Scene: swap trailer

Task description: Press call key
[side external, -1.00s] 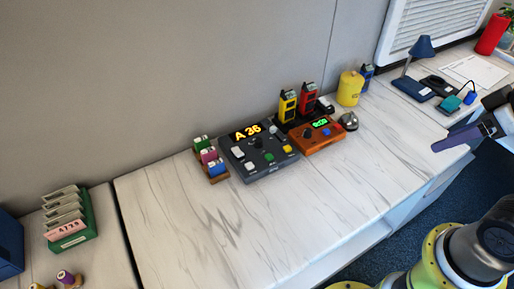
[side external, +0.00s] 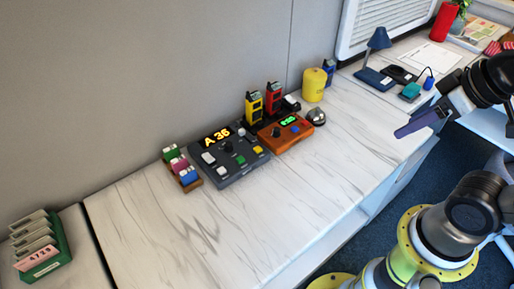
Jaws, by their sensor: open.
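A dark grey call console (side external: 230,158) with a lit display reading "A 36" (side external: 216,137) lies on the white marbled counter against the wall. It carries a dark knob and several keys, among them a white key (side external: 208,157), a green key (side external: 241,160), a yellow key (side external: 257,150) and another white key (side external: 221,170). Lettering on the keys is too small to read, so I cannot tell which is the call key. My gripper (side external: 412,127), with purple fingers, is above the counter's right part, well right of the console and touching nothing. The gap between its fingers is hard to see.
An orange box (side external: 286,138) with a green display stands right of the console, beside a silver bell (side external: 316,115). Yellow (side external: 253,104) and red (side external: 273,98) radios stand behind. A colored-block rack (side external: 183,170) is at the console's left.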

